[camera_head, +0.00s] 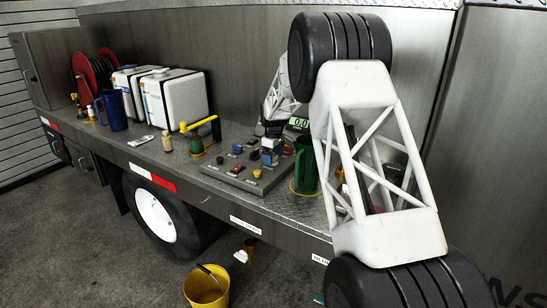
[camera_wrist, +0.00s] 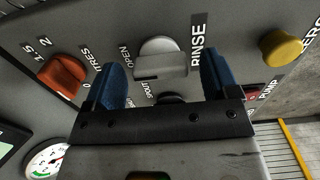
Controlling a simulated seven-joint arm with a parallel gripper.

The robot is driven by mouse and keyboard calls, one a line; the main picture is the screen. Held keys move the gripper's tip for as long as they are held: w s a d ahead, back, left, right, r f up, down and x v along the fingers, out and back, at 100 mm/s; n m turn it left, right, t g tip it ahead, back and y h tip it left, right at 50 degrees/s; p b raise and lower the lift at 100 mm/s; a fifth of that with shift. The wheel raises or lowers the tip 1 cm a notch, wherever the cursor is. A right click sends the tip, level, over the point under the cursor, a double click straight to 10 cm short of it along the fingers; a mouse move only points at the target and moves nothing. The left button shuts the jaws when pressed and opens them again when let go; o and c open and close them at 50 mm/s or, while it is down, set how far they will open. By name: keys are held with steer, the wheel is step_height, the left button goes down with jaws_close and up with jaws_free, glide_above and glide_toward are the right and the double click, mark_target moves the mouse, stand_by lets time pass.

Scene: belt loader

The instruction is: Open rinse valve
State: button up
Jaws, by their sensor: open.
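The rinse valve knob (camera_wrist: 160,60) is a pale grey turn knob on a grey control panel, beside the labels RINSE and OPEN in the wrist view. My gripper (camera_wrist: 164,75) is open, with one blue finger on each side of the knob. Gaps show between the fingers and the knob; I cannot tell how far down they reach. In the head view my gripper (camera_head: 270,156) is over the right part of the control panel (camera_head: 225,174), and I cannot make out the rinse knob there. A dark round part (camera_wrist: 172,98) below the knob is partly hidden by my gripper.
An orange-red litres knob (camera_wrist: 62,75), a yellow zero knob (camera_wrist: 282,47) and a gauge (camera_wrist: 45,160) surround the spot. A green mug (camera_head: 305,165) stands close to the right of the panel. A yellow-handled valve (camera_head: 200,135) is to its left. A yellow bucket (camera_head: 206,287) is below.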

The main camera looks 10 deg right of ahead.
mark_target(274, 157)
steer(key=shift+r, duration=3.8)
steer(key=shift+s+r, duration=0.3)
steer(key=shift+s, duration=0.05)
steer(key=s+a+r+m, duration=0.15)
steer(key=s+r, duration=0.35)
steer(key=s, duration=0.5)
steer(key=s+r+m+t, duration=0.15)
steer(key=s+r, duration=0.25)
steer(key=s, duration=0.7)
steer(key=s+a+r+m, duration=0.15)
steer(key=s+r, duration=0.35)
steer(key=s, duration=0.5)
steer(key=s+f+m, duration=0.2)
steer(key=s+f, duration=0.1)
steer(key=s, duration=1.4)
steer(key=s+a+f+m+t, duration=0.1)
steer(key=s+f+m, duration=0.2)
steer(key=s, duration=1.3)
steer(key=shift+s+a, duration=0.25)
steer(key=shift+s, duration=0.1)
steer(key=shift+r, duration=0.1)
